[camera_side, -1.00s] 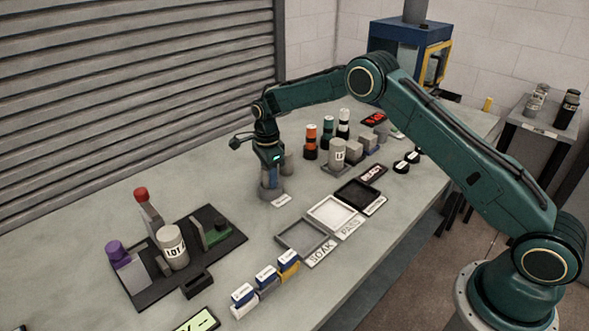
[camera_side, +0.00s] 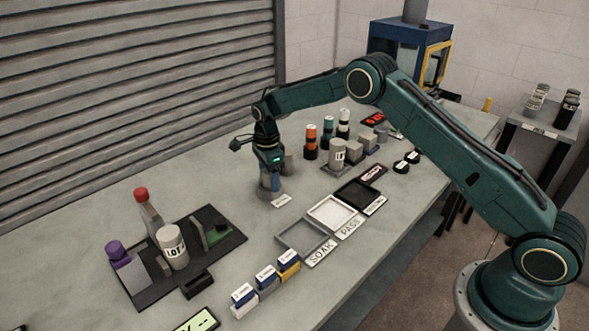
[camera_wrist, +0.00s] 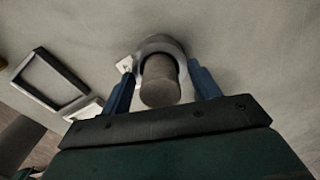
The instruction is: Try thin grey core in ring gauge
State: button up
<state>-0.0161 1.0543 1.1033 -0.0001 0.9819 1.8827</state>
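The grey core (camera_wrist: 160,82) stands between the two blue fingers of my gripper (camera_wrist: 162,72) in the wrist view. A gap shows on both sides, so the fingers look open around it. The ring gauge (camera_wrist: 158,43), a round grey ring, shows behind the core's far end. In the side view my gripper (camera_side: 271,180) points down over the ring gauge's round base (camera_side: 265,196). The fingers and head hide most of the core there. How deep the core sits in the ring cannot be told.
Right of the gauge are an empty grey-framed SOAK tray (camera_side: 306,247), a white PASS tray (camera_side: 351,222) and a black tray (camera_side: 375,200). A dark fixture plate (camera_side: 222,252) is at left front. Capped cylinders (camera_side: 311,152) and a grey cylinder (camera_side: 338,150) stand behind.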

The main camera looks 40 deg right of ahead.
dwell(0.3)
notch_tip(320, 180, up, 14)
dwell(0.8)
jog(key=shift+f, duration=0.1)
jog(key=shift+s, duration=0.1)
dwell(0.4)
